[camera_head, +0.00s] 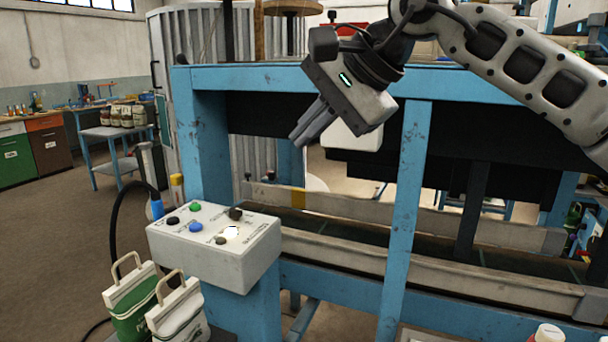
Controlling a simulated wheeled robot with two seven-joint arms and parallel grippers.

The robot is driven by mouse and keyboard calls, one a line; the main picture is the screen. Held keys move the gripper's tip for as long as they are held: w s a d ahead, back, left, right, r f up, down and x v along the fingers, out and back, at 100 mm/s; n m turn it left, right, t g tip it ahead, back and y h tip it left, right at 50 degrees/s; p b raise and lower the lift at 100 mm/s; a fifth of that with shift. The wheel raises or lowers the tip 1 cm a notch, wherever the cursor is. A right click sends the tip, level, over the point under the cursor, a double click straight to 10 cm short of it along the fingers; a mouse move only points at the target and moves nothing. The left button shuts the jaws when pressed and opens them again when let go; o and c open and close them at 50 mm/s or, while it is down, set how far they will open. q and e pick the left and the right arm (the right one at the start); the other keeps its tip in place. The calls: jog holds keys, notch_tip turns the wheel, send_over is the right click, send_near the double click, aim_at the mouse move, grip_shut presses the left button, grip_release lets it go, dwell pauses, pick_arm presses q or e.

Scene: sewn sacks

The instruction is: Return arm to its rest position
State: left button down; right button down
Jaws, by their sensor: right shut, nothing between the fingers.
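My right arm (520,62) comes in from the upper right. My right gripper (304,136) hangs in front of the blue machine frame, its fingers together, pointing down and to the left. Nothing is between the fingers. It is above and to the right of the button box and apart from it. My left gripper is not in this view.
A grey control box (213,264) with several coloured buttons stands at the front left. A green and white sack (130,310) and a white sack (181,316) with handles stand beside it. A blue frame (403,215) surrounds a conveyor (420,290). Open floor lies left.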

jog(key=s+a+f+m+g+y, duration=0.55)
jog(key=a+f+m+y, duration=0.45)
jog(key=m+y, duration=0.35)
jog(key=d+f+n+t+h, duration=0.6)
jog(key=d+f+n+t, duration=0.25)
jog(key=f+n, duration=0.65)
jog(key=d+f+n+t+h, duration=0.8)
jog(key=f+n, duration=0.3)
jog(key=n, duration=0.9)
jog(key=s+d+f+m+g+h, duration=0.2)
jog(key=s+d+f+m, duration=0.2)
jog(key=s+f+m, duration=0.2)
jog(key=s+d+f+m+g+h, duration=0.2)
jog(key=s+f+m, duration=0.4)
jog(key=s+f, duration=0.5)
jog(key=shift+d+f+g, duration=0.8)
jog(key=shift+d+f, duration=0.05)
jog(key=shift+d, duration=0.4)
